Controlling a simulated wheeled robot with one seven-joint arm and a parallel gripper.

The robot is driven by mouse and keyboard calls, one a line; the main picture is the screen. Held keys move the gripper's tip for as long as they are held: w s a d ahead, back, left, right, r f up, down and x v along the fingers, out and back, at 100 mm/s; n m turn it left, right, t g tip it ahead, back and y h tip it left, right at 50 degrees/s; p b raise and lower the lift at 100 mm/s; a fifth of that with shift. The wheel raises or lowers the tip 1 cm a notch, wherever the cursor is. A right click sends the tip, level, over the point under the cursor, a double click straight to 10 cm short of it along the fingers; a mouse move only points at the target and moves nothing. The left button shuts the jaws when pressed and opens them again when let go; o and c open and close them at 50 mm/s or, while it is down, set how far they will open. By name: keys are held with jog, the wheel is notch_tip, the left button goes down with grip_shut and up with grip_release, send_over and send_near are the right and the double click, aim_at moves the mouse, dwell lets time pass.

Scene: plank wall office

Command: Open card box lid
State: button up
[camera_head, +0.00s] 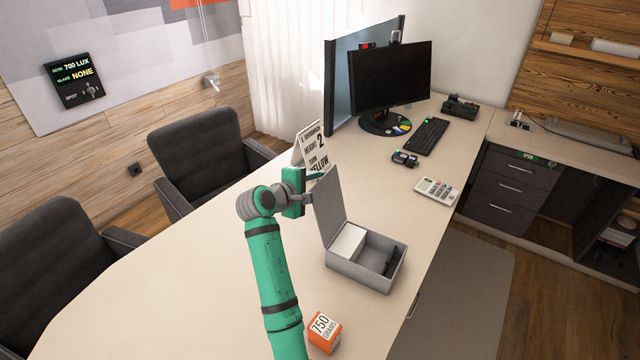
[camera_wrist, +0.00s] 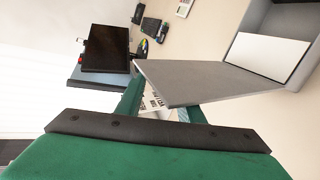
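The grey card box (camera_head: 358,272) stands on the desk, and its lid (camera_head: 328,207) is raised steeply on the left side. White cards (camera_head: 347,243) and a dark item (camera_head: 391,261) lie inside the box. My green gripper (camera_head: 312,188) is beside the outer face of the lid, at or very near it. In the wrist view the lid (camera_wrist: 195,80) crosses in front of my gripper (camera_wrist: 160,103) and hides part of its fingers. The fingers stand apart, with nothing seen clamped between them. Contact with the lid cannot be told for certain.
A sign (camera_head: 308,146) stands behind my gripper. An orange-and-white 750-gram block (camera_head: 324,331) is near the front. A calculator (camera_head: 435,190), keyboard (camera_head: 426,136) and monitor (camera_head: 391,78) are farther back. Chairs (camera_head: 207,157) line the left side. The desk left of my arm is clear.

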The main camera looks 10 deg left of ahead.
jog(key=v, duration=1)
jog(key=shift+s+a, duration=0.1)
